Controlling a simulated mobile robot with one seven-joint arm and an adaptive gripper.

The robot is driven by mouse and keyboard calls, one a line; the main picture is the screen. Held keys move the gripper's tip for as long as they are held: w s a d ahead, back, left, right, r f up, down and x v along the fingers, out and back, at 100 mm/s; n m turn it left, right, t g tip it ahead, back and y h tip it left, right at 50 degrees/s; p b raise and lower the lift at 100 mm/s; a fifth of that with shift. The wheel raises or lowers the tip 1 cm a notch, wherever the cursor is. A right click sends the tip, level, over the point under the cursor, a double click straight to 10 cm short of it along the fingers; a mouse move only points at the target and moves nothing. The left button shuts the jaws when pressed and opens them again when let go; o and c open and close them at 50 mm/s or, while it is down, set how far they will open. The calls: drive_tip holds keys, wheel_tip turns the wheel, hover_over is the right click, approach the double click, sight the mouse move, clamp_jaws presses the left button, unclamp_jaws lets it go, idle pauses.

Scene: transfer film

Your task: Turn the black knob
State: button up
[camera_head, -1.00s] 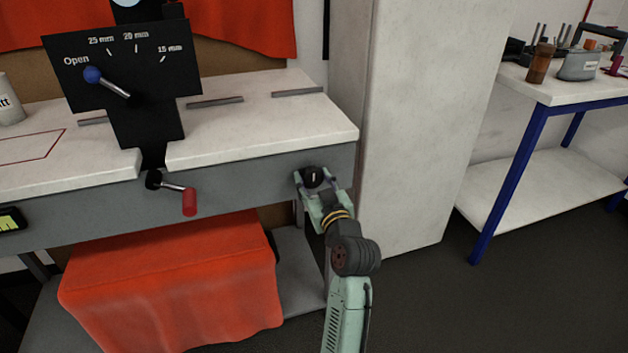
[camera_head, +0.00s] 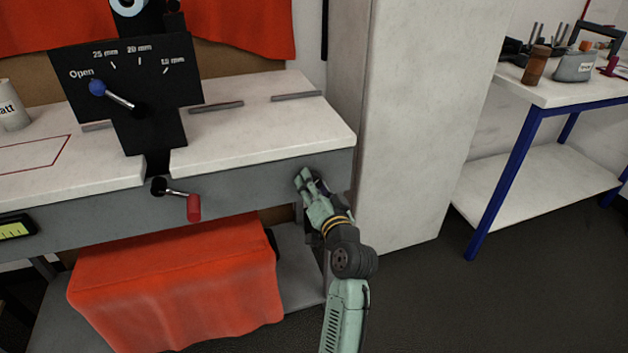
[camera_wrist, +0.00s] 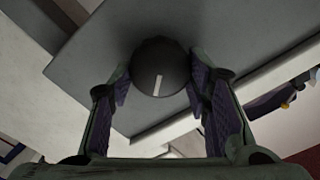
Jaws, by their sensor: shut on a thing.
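The black knob (camera_wrist: 159,70) is round with a white line on its face and sits on the grey front panel of the bench. In the wrist view it lies between the two purple-padded fingers of my gripper (camera_wrist: 160,88), which is shut on it. Its white line is near upright there, leaning slightly. In the head view my gripper (camera_head: 308,186) is at the right end of the panel (camera_head: 250,178), turned so that it covers most or all of the knob.
Left of my gripper, a crank with a red handle (camera_head: 194,207) sticks out of the panel. A black scale plate with a blue-tipped lever (camera_head: 97,88) stands above it. A red cloth-covered box (camera_head: 175,285) is below. A pale cabinet (camera_head: 405,130) stands close on the right.

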drive_tip(key=shift+m+p, duration=0.5)
drive_tip(key=shift+m, duration=0.5)
drive_tip(key=shift+f, duration=0.1)
drive_tip(key=o, duration=1.2)
drive_tip(key=shift+c, duration=0.2)
drive_tip(key=shift+s+d, duration=0.1)
drive_tip(key=v, duration=1.2)
